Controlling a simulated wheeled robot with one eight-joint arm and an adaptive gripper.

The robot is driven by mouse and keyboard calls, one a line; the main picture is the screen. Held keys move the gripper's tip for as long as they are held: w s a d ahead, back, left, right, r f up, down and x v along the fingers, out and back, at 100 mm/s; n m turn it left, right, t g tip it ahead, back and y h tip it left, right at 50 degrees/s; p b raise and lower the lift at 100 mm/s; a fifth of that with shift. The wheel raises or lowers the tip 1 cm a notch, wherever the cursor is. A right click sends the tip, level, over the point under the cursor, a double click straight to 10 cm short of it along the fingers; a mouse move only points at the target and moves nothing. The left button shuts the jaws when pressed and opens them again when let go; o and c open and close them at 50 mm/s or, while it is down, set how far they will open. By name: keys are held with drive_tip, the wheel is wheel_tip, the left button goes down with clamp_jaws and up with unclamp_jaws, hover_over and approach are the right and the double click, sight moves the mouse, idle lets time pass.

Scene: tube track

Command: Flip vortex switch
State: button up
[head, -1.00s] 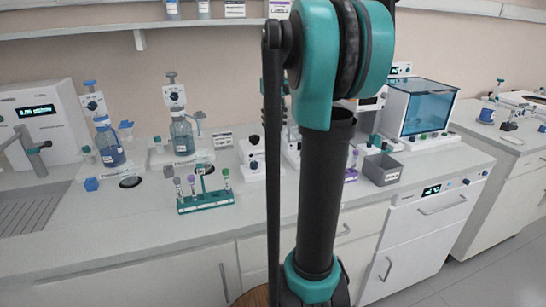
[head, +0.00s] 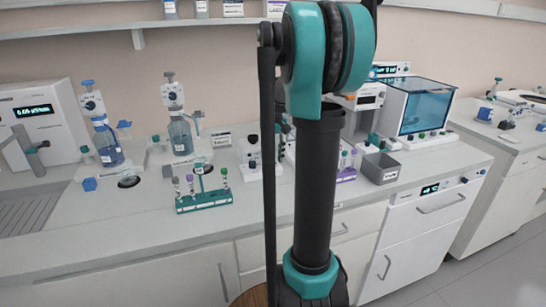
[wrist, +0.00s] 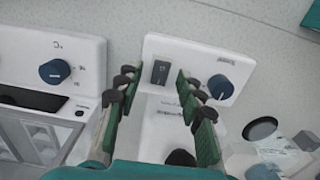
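In the wrist view, a white device panel (wrist: 200,65) carries a small dark rocker switch (wrist: 160,72) and a round blue knob (wrist: 220,87) to its right. I take this to be the vortex mixer; its label is too blurred to read. My gripper (wrist: 158,88) is open and empty, its green-padded fingers on either side of the switch in the picture. Whether the fingertips touch the panel cannot be told. In the head view, my arm covers the gripper and much of the devices behind it.
A second white device with a blue knob (wrist: 54,71) stands close on the left in the wrist view. In the head view, a teal tube rack (head: 204,201) stands on the counter left of my arm. A grey bin (head: 380,168) is to the right. Bottles stand at the back left.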

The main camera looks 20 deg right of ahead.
clamp_jaws()
drive_tip(key=shift+s, duration=0.1)
drive_tip(key=shift+s+t, duration=0.3)
drive_tip(key=shift+t, duration=0.8)
drive_tip(key=shift+s+f+t, duration=0.1)
drive_tip(key=shift+t, duration=0.7)
